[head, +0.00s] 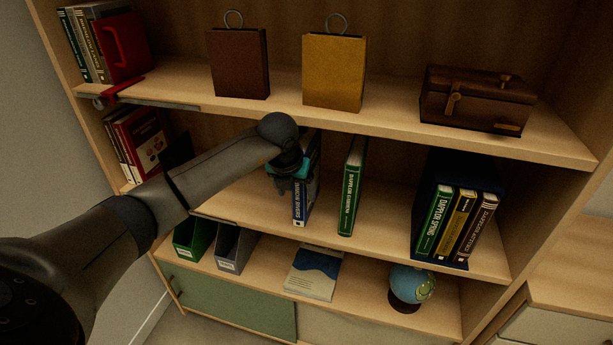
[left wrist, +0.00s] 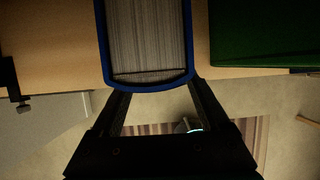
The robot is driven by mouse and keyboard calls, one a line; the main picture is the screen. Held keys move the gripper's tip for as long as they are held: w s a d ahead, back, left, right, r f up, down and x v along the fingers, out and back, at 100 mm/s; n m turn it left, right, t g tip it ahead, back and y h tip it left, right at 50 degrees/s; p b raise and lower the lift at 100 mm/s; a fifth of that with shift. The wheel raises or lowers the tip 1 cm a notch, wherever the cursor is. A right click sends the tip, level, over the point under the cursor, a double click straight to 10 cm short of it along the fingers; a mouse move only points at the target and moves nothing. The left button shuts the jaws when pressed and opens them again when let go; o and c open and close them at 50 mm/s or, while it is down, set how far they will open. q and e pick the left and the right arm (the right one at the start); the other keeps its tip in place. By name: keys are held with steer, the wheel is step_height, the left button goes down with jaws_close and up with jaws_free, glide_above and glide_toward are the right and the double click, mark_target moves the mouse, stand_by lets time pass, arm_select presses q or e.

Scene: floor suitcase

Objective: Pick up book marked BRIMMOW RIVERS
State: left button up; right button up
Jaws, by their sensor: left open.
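The blue book (head: 300,207), whose spine lettering reads as RIVERS with its first word partly hidden, stands upright on the middle shelf. My left gripper (head: 290,172) is at its upper part and hides some of it. In the left wrist view, the book's blue cover edges and pale pages (left wrist: 148,40) fill the top middle. The open fingers of my left gripper (left wrist: 155,92) reach toward its two sides; I cannot tell whether they touch it. My right gripper is not in view.
A green book (head: 351,187) stands a little right of the blue one; its cover also shows in the left wrist view (left wrist: 262,32). A dark holder with several books (head: 452,220) is farther right.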

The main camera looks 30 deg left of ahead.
arm_select(q)
steer(key=shift+w+a+f, duration=0.15)
steer(key=shift+w+f, duration=0.15)
steer(key=shift+w, duration=0.2)
steer(key=shift+w+a+f, duration=0.1)
steer(key=shift+w+f, duration=0.2)
steer(key=shift+w, duration=0.2)
jaws_close()
stand_by(0.8)
steer(key=shift+w+r, duration=0.1)
steer(key=shift+r, duration=0.1)
